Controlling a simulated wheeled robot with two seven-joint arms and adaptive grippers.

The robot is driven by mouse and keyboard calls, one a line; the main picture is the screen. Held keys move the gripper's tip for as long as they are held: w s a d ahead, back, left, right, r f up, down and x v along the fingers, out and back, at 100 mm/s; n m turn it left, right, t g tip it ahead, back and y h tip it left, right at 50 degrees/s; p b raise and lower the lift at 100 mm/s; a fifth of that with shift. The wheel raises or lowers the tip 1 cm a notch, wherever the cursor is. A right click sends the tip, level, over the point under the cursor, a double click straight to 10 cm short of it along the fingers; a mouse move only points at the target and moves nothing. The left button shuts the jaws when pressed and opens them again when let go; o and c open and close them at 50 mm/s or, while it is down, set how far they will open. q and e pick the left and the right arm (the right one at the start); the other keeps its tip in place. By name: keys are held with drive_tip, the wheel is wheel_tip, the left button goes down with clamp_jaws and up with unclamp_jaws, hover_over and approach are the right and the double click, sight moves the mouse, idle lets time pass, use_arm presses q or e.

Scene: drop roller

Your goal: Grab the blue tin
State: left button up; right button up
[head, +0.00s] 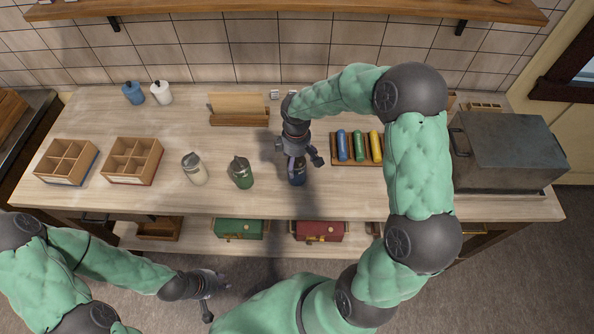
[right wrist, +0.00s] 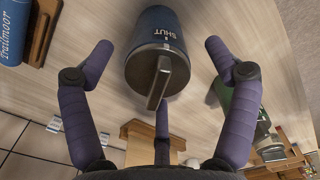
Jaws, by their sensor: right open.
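The blue tin (head: 297,177) stands on the wooden counter near its front edge, partly hidden under my right gripper (head: 299,158). In the right wrist view the blue tin (right wrist: 155,22) shows a grey metal lid with a bar handle and the word SHUT. My right gripper (right wrist: 160,62) is open, its purple fingers spread on both sides of the tin with visible gaps, and a third finger is below the lid in the picture. My left gripper (head: 210,288) is empty, its fingers spread, in front of the counter at the lower left.
A green tin (head: 241,173) and a cream tin (head: 194,169) stand left of the blue tin. A rack with blue, green and yellow rolls (head: 359,147) is to the right, before a grey metal box (head: 508,150). Divided wooden boxes (head: 132,160) stand at left.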

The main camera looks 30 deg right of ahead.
wheel_tip(320, 180, down, 4)
drive_tip(key=shift+d+f, duration=0.1)
drive_tip(key=c, duration=1.4)
